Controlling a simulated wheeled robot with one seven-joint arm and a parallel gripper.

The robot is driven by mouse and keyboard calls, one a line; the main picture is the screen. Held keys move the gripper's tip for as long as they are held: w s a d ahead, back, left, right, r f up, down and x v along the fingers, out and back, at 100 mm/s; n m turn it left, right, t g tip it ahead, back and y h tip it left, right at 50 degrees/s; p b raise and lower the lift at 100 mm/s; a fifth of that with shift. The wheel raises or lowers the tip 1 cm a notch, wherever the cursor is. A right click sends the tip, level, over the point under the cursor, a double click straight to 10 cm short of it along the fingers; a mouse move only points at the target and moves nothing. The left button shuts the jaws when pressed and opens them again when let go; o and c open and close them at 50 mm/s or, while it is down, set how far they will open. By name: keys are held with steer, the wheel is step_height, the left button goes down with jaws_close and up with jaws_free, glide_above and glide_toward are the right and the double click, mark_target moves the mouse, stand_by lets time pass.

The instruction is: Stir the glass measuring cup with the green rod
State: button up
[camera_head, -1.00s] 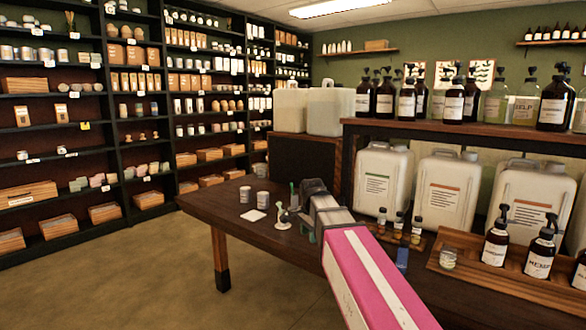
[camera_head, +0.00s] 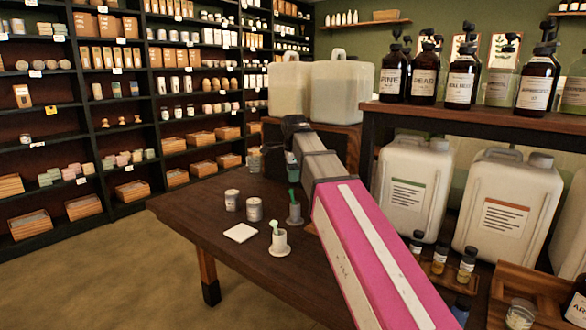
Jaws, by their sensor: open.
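A green rod (camera_head: 291,193) stands upright in a small dark grey holder (camera_head: 295,212) on the dark wooden table. A clear glass vessel (camera_head: 255,160), which looks like the measuring cup, stands farther back on the table, left of my arm's end. My gripper (camera_head: 280,163) is open and seems empty. It is beyond the green rod in the picture and close to the glass vessel; I cannot tell whether they touch. My arm hides part of the table behind it.
A white cup (camera_head: 280,243) with a pale green stick stands nearer on the table (camera_head: 185,214). Large jugs (camera_head: 405,188) and small bottles (camera_head: 440,255) stand right of my arm. Several bottles line the raised shelf.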

mark_target(292, 192)
steer(key=f, duration=0.3)
steer(key=w+f, duration=0.1)
steer(key=f, duration=0.3)
steer(key=w+f, duration=0.1)
steer(key=f, duration=0.2)
steer(key=shift+a+f, duration=0.1)
steer(key=shift+f, duration=0.1)
jaws_close()
step_height(292, 192, up, 9)
steer(key=s+a, duration=0.1)
steer(key=s, duration=0.1)
steer(key=shift+a, duration=0.3)
stand_by(1.2)
steer(key=shift+r, duration=0.1)
